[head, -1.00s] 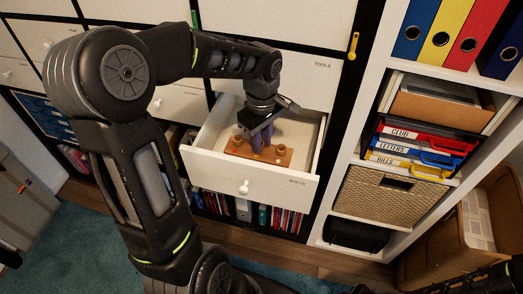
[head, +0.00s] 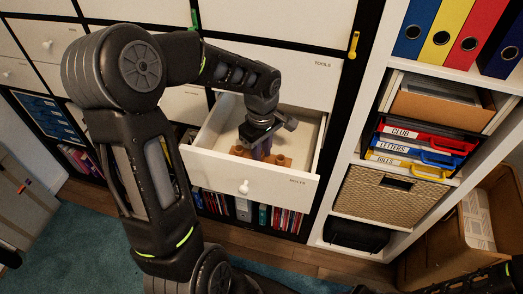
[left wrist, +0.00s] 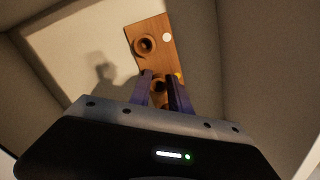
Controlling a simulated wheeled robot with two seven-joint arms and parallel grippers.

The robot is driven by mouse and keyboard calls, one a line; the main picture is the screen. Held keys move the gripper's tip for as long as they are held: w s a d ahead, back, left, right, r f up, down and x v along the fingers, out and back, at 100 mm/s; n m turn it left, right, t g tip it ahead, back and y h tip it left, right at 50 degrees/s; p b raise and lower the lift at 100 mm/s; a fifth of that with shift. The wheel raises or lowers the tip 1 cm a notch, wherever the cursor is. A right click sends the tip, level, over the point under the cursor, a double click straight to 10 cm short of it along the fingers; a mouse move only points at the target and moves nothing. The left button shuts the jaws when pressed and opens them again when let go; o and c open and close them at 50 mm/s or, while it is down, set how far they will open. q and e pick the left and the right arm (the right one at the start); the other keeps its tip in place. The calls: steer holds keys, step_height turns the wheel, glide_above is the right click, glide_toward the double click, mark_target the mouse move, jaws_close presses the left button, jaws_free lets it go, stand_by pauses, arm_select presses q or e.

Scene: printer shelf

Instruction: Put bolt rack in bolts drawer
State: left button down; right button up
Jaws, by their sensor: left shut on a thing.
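The bolt rack is a small brown wooden board with round pegs (head: 283,161); it also shows in the left wrist view (left wrist: 158,35). It is inside the open white drawer labelled BOLTS (head: 215,166), at about the drawer's floor; whether it touches the floor I cannot tell. My left gripper (head: 260,152) reaches down into the drawer from above. Its purple fingers (left wrist: 162,92) are shut on a round peg of the rack. The gripper hides part of the rack in the head view.
A closed drawer labelled TOOLS (head: 300,72) is just above the open one. Books and binders (head: 265,216) stand on the shelf below. A white shelf unit with trays and a woven basket (head: 385,200) stands at the right. The drawer floor around the rack is bare.

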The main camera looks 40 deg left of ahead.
arm_select(q)
steer(key=c, duration=1.2)
jaws_free()
steer(key=shift+r, duration=0.1)
step_height(320, 180, up, 12)
steer(key=shift+p, duration=0.35)
